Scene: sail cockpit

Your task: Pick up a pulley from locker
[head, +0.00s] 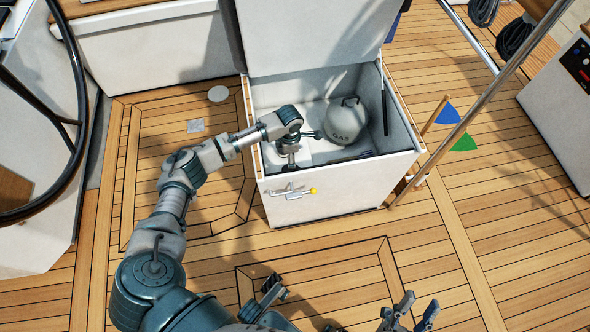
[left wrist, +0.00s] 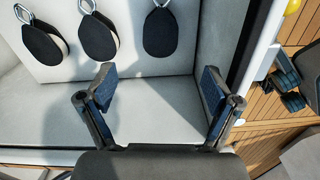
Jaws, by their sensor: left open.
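Three dark pulleys with metal shackles show in the left wrist view, one at left (left wrist: 46,37), one in the middle (left wrist: 98,32) and one at right (left wrist: 158,27). They are in a row against a pale inner surface of the locker (head: 340,195). The head view does not show them. My left gripper (left wrist: 157,82) is inside the open locker, open and empty. Its fingers point toward the pulleys and are apart from them. In the head view, the locker's front wall hides part of this gripper. My right gripper (head: 418,304) is open and empty at the bottom, over the deck.
A grey gas bottle (head: 346,120) stands in the locker, right of my left gripper. The raised lid (head: 312,30) is behind. A latch with a yellow knob (head: 313,190) is on the front wall. Blue (head: 447,114) and green (head: 464,143) flags and a steel rail (head: 482,100) are right.

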